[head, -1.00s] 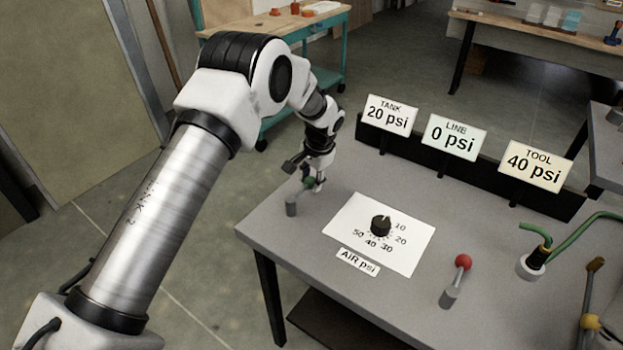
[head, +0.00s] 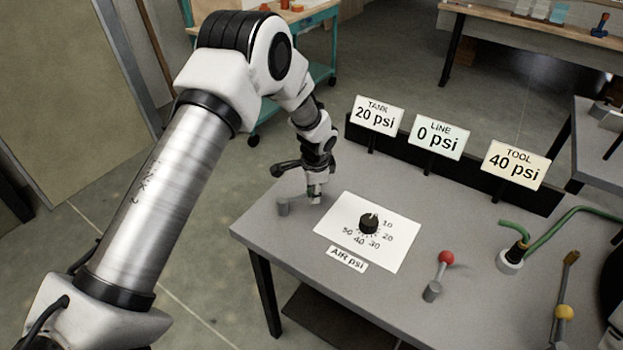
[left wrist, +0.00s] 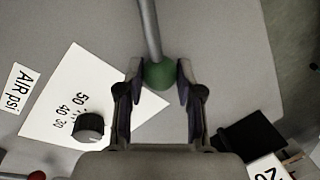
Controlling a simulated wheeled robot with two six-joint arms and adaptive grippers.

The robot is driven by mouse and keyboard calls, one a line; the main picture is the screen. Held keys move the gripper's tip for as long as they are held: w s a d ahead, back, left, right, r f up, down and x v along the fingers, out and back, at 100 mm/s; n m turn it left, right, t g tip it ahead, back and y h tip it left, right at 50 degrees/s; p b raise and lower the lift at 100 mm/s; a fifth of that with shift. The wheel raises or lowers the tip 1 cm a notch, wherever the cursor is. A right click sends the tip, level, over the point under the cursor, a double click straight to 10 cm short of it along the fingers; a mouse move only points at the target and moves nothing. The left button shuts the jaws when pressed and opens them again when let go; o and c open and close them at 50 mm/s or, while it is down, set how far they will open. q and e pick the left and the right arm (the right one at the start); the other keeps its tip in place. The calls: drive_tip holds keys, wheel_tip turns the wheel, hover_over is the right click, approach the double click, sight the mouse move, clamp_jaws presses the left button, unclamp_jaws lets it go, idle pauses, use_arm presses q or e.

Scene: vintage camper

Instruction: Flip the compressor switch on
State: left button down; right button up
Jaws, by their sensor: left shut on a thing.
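The switch lever with a green ball knob (left wrist: 160,75) is between the fingers of my left gripper (left wrist: 161,85) in the left wrist view. The gripper is shut on the knob, and the grey lever rod (left wrist: 148,28) runs away from it. In the head view my left gripper (head: 316,197) is low over the table's far left part, beside the lever's short grey post (head: 283,207). The lever leans right from the post, and its knob is hidden by the gripper there. My right gripper is not in view.
A black dial (head: 369,223) on a white card is right of the gripper. A red-knobbed lever (head: 444,262) and a green hose (head: 513,228) stand farther right. Signs read TANK 20 psi (head: 378,114), LINE 0 psi (head: 437,137) and TOOL 40 psi (head: 515,165) along the back.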

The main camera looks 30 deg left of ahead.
use_arm(q)
drive_tip(key=s+d+m+p, duration=0.1)
drive_tip(key=s+m+p, duration=0.1)
drive_tip(key=m, duration=0.1)
drive_tip(key=shift+d+r+p, duration=0.1)
drive_tip(key=shift+d+p, duration=0.2)
drive_tip(key=shift+d, duration=0.05)
drive_tip(key=shift+s+d+m+t+h+p, duration=0.2)
drive_tip(key=shift+s+m+p, duration=0.1)
drive_tip(key=shift+m, duration=0.15)
drive_tip(key=shift+s+d+m+t+h+p, duration=0.1)
drive_tip(key=shift+s+m+h+p, duration=0.15)
drive_tip(key=shift+m, duration=0.2)
drive_tip(key=shift+s+m, duration=0.15)
drive_tip(key=shift+m, duration=0.15)
drive_tip(key=shift+f, duration=0.25)
drive_tip(key=c, duration=0.7)
unclamp_jaws()
drive_tip(key=shift+c, duration=0.2)
drive_tip(key=shift+d, duration=0.1)
drive_tip(key=shift+r, duration=0.1)
